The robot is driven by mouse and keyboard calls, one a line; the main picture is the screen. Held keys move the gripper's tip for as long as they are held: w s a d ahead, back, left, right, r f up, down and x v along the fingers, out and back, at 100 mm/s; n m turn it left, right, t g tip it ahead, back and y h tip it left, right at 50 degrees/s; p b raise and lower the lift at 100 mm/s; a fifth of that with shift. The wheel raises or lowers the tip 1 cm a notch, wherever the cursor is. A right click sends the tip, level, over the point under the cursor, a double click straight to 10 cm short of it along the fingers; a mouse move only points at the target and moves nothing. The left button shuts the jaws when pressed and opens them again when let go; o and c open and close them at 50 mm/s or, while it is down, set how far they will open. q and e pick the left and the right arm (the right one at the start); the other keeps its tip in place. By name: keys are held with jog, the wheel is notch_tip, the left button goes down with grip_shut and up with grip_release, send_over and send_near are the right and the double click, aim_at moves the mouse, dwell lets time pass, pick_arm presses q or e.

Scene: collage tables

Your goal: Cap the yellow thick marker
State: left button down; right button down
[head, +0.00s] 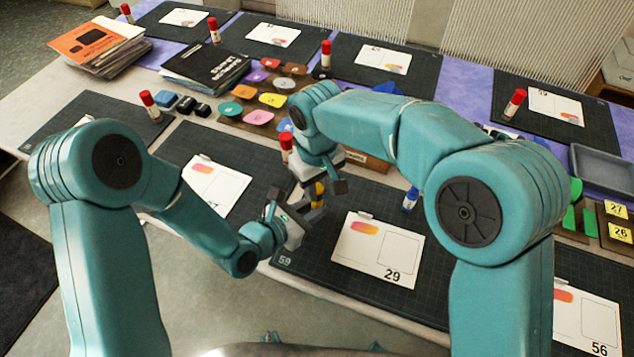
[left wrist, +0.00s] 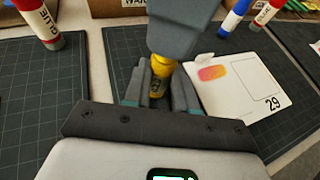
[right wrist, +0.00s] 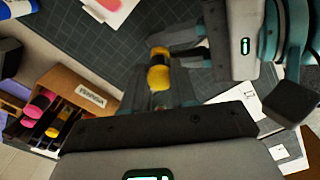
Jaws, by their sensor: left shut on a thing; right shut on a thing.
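The yellow thick marker (head: 318,193) is between my two grippers above the front mat, small in the head view. In the left wrist view, my left gripper (left wrist: 160,92) is shut on its yellow barrel (left wrist: 157,87), which bears dark print. My right gripper (right wrist: 160,100) comes from above and is shut on a yellow piece (right wrist: 158,78), apparently the cap. The two yellow parts are close and roughly in line in the right wrist view, with a dark band between them. The fingers hide much of both parts, and I cannot tell whether the cap is fully seated.
A card numbered 29 (head: 378,250) lies on the dark mat below the grippers. A blue marker (head: 410,199) and a red-capped glue stick (head: 286,146) stand near. A brown labelled box (right wrist: 75,97) with colored items stands close to my right gripper.

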jog(key=shift+f, duration=0.6)
jog(key=c, duration=0.8)
grip_release()
notch_tip(320, 180, up, 12)
